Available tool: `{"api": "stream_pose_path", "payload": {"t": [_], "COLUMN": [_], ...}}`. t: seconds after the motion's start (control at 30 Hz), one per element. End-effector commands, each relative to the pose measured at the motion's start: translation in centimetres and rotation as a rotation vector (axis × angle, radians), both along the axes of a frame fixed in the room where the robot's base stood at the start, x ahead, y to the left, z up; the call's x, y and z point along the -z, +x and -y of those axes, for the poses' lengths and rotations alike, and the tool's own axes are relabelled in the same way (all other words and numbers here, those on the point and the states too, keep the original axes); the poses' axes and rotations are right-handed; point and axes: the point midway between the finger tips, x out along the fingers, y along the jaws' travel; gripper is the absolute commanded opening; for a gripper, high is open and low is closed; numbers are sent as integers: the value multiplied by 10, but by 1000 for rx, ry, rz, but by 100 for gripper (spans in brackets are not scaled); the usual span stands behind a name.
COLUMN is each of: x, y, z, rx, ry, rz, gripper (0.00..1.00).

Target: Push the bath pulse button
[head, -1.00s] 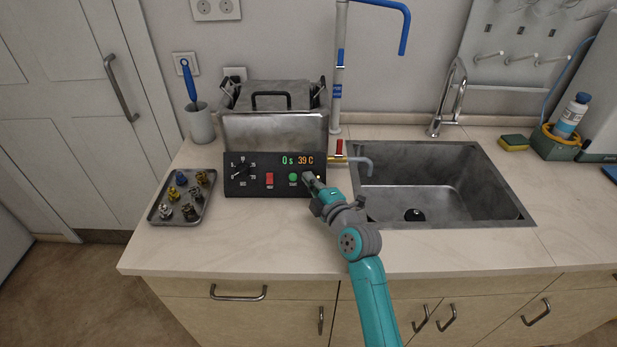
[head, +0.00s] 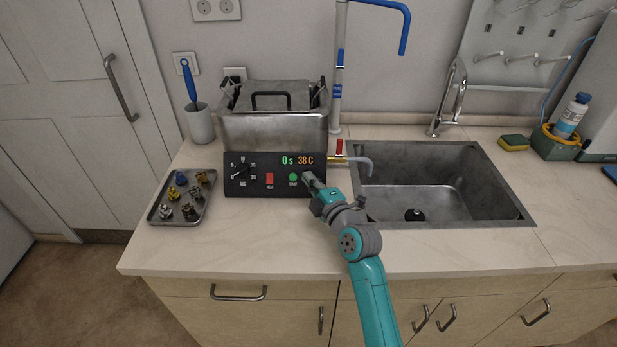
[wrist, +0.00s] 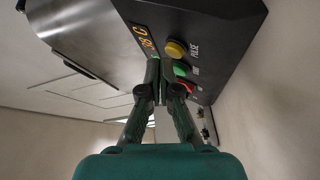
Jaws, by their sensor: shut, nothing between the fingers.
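The yellow pulse button (wrist: 176,49), labelled PULSE, sits on the black control panel (head: 213,174) of the metal bath (head: 262,132). It shows clearly in the wrist view; in the head view my gripper hides it. My gripper (head: 309,178) is shut and empty at the panel's right end, just right of the green button (head: 293,177). In the wrist view the fingertips (wrist: 160,64) are close to the panel, beside the yellow button, which is not covered. I cannot tell whether they touch the panel.
A red button (head: 269,179) and a dial (head: 242,170) are left of the green button. The display (head: 297,160) reads 0 s and 38 C. A tray of small metal parts (head: 181,197) is at left; a sink (head: 440,185) and a red-handled tap (head: 339,147) are at right.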

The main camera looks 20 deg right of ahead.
Motion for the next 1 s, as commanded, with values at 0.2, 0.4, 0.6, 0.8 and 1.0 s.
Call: {"api": "stream_pose_path", "payload": {"t": [0.2, 0.4, 0.6, 0.8, 1.0], "x": [-4, -4, -10, -22, -32], "y": [-5, -5, -14, -27, -40], "z": [-1, -2, -5, -9, -13], "rx": [1, 0, -1, -1, -1], "ry": [-1, -1, 0, -1, -1], "rz": [0, -1, -1, 0, 0], "gripper": [0, 0, 0, 0, 0]}}
